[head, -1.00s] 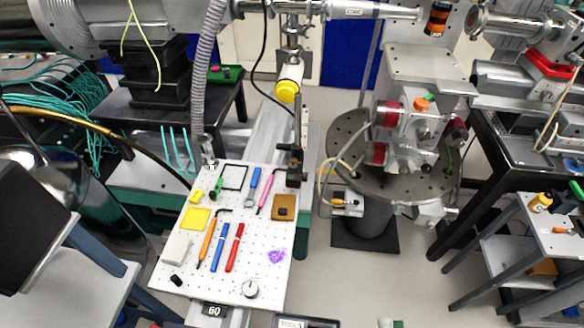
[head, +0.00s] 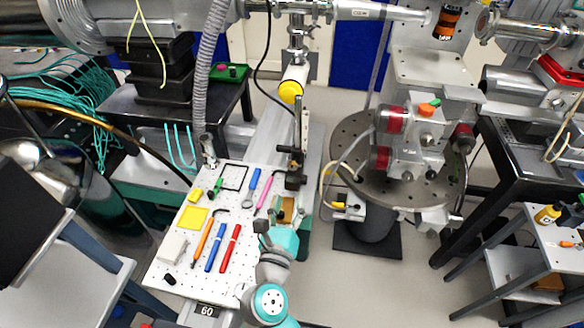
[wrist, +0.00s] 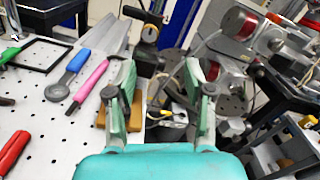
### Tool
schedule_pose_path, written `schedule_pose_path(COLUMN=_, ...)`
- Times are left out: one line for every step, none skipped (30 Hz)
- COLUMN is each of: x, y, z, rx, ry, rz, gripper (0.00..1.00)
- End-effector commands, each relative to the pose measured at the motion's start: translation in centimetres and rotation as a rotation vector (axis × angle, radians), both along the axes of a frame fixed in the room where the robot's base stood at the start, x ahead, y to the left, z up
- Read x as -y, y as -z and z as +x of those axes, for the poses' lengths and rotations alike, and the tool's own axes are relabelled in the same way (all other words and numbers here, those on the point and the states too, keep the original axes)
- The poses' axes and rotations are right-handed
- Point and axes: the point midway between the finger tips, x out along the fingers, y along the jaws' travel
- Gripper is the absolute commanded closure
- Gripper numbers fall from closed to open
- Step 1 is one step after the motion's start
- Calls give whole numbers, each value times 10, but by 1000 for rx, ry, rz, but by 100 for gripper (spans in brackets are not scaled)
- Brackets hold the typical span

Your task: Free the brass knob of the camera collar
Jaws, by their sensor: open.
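An upright dark post (head: 299,125) stands at the far right edge of the white pegboard and carries black clamp blocks (head: 295,180). In the wrist view, a black clamp block (wrist: 148,57) lies beyond my fingertips. A small round knob with a brass-coloured face (wrist: 150,34) sits above it; I take it for the collar's knob, but it is small and blurred. My gripper (wrist: 160,82) is open and empty, its two fingers apart and pointing toward the post, short of the clamp and knob. In the head view my gripper (head: 277,228) is over the board's right side.
The pegboard (head: 180,268) holds several tools, including a pink pen (head: 264,192) and a red one (head: 230,248). A brown block (wrist: 118,122) lies close by the left finger. A round perforated table (head: 350,135) with instruments stands right, across open floor.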

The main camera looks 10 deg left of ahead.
Motion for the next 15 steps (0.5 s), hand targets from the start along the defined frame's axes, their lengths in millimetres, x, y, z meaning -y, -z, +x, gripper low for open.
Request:
schedule_pose_path(x=-8, y=-2, z=2, rx=-7, ry=-9, rz=23, gripper=47)
schedule_pose_path(x=-11, y=-2, z=3, rx=-11, ry=-13, rz=34, gripper=47)
schedule_pose_path(x=-13, y=-2, z=4, rx=-15, ry=-17, rz=45, gripper=47)
schedule_pose_path(x=-15, y=-2, z=5, rx=-18, ry=-18, rz=49, gripper=47)
schedule_pose_path(x=-15, y=-2, z=7, rx=-19, ry=-19, rz=52, gripper=47)
schedule_pose_path(x=-16, y=-2, z=10, rx=-21, ry=-18, rz=54, gripper=47)
schedule_pose_path(x=-15, y=-2, z=13, rx=-21, ry=-18, rz=55, gripper=47)
schedule_pose_path(x=-15, y=-2, z=16, rx=-21, ry=-17, rz=55, gripper=47)
schedule_pose_path(x=-14, y=-2, z=22, rx=-20, ry=-16, rz=54, gripper=47)
schedule_pose_path(x=-14, y=-2, z=27, rx=-19, ry=-16, rz=54, gripper=47)
schedule_pose_path(x=-13, y=-2, z=32, rx=-19, ry=-15, rz=53, gripper=47)
schedule_pose_path(x=-13, y=-2, z=39, rx=-19, ry=-15, rz=52, gripper=47)
schedule_pose_path(x=-13, y=-2, z=44, rx=-19, ry=-15, rz=52, gripper=47)
schedule_pose_path(x=-13, y=-2, z=50, rx=-19, ry=-15, rz=53, gripper=47)
schedule_pose_path(x=-12, y=-2, z=57, rx=-19, ry=-15, rz=53, gripper=47)
